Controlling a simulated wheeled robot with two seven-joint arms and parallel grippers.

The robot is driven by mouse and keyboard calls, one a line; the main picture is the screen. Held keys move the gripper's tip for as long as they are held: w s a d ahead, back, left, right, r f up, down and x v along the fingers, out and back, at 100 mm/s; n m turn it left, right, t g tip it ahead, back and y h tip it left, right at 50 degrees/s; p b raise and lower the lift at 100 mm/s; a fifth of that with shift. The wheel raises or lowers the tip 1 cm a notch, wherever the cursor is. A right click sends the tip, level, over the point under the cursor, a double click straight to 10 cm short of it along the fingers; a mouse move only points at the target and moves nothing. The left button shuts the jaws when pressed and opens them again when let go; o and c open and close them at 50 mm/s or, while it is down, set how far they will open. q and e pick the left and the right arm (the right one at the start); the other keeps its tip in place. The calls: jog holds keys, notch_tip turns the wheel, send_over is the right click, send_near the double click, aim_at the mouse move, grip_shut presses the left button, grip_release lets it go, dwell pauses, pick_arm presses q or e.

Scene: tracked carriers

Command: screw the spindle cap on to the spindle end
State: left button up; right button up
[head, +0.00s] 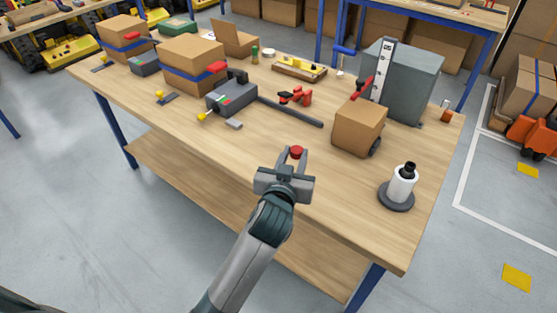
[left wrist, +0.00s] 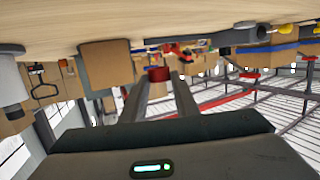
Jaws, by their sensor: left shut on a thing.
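My left gripper (head: 296,157) is above the near part of the wooden table and is shut on a small red cap, which I take to be the spindle cap (head: 296,152). In the left wrist view the red cap (left wrist: 158,74) sits between the two fingertips. A white upright cylinder with a black threaded-looking top, which I take to be the spindle end (head: 403,185), stands on a dark round base (head: 397,201) to the right of the gripper, apart from it. It also shows at the left edge of the left wrist view (left wrist: 11,78). My right gripper is not in view.
A cardboard box (head: 358,130) stands on the table (head: 250,160) behind the gripper and spindle. A tall grey block (head: 415,85) stands at the back right. Red parts (head: 295,96), a grey device (head: 232,97) with a dark bar, and more boxes lie farther back. The near tabletop is clear.

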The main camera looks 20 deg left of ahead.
pick_arm(q)
jog(key=s+d+r, duration=0.1)
jog(key=d+r, duration=0.2)
jog(key=d, duration=0.2)
jog(key=shift+r, duration=0.15)
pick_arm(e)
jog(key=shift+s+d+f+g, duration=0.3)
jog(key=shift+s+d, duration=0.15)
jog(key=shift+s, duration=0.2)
pick_arm(q)
jog(key=shift+d, duration=0.1)
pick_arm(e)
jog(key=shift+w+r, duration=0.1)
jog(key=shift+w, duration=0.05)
